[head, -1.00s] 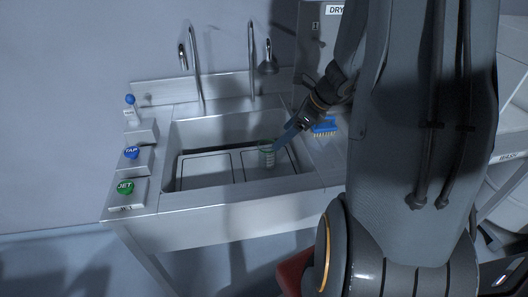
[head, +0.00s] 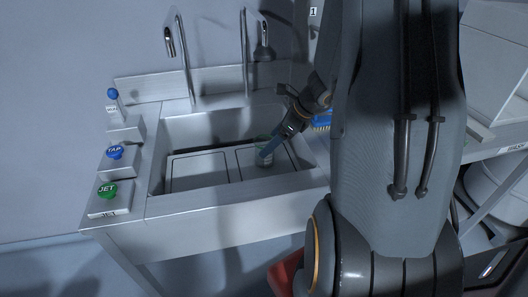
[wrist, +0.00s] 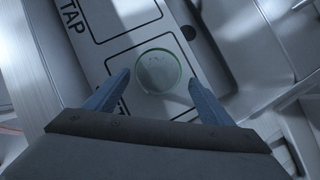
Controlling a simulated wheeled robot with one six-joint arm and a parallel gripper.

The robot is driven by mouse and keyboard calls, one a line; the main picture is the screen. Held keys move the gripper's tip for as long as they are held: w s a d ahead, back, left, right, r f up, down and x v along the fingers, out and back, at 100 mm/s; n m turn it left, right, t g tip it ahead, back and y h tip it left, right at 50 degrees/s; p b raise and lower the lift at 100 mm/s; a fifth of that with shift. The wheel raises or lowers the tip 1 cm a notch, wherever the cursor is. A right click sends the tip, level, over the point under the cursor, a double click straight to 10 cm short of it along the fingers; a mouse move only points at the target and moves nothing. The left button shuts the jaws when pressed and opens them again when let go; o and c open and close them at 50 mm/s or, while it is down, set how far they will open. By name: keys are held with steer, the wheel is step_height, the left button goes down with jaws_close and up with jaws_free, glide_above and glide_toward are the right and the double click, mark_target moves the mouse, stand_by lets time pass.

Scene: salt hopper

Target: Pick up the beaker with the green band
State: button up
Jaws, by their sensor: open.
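The beaker with the green band (head: 264,156) stands upright in the right part of the sink basin, partly covered by my gripper in the head view. In the wrist view the beaker (wrist: 158,71) is a clear round shape with a green rim, seen from above. My gripper (head: 266,150) is open and reaches down to the beaker from the upper right. In the wrist view its two blue fingers (wrist: 160,84) lie left and right of the beaker, a little short of its middle. Whether they touch it cannot be told.
The steel sink (head: 230,200) has raised walls around the basin. Two tall taps (head: 180,50) stand behind it. A blue TAP button (head: 115,152), a green JET button (head: 107,189) and a small bottle (head: 113,102) are on the left. A blue brush (head: 322,120) lies right of the basin.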

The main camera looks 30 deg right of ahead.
steer(key=x, duration=0.2)
steer(key=p+x, duration=0.1)
steer(key=x, duration=0.2)
steer(key=shift+s+a, duration=0.15)
steer(key=shift+s, duration=0.1)
steer(key=c, duration=1.3)
steer(key=shift+r, duration=0.1)
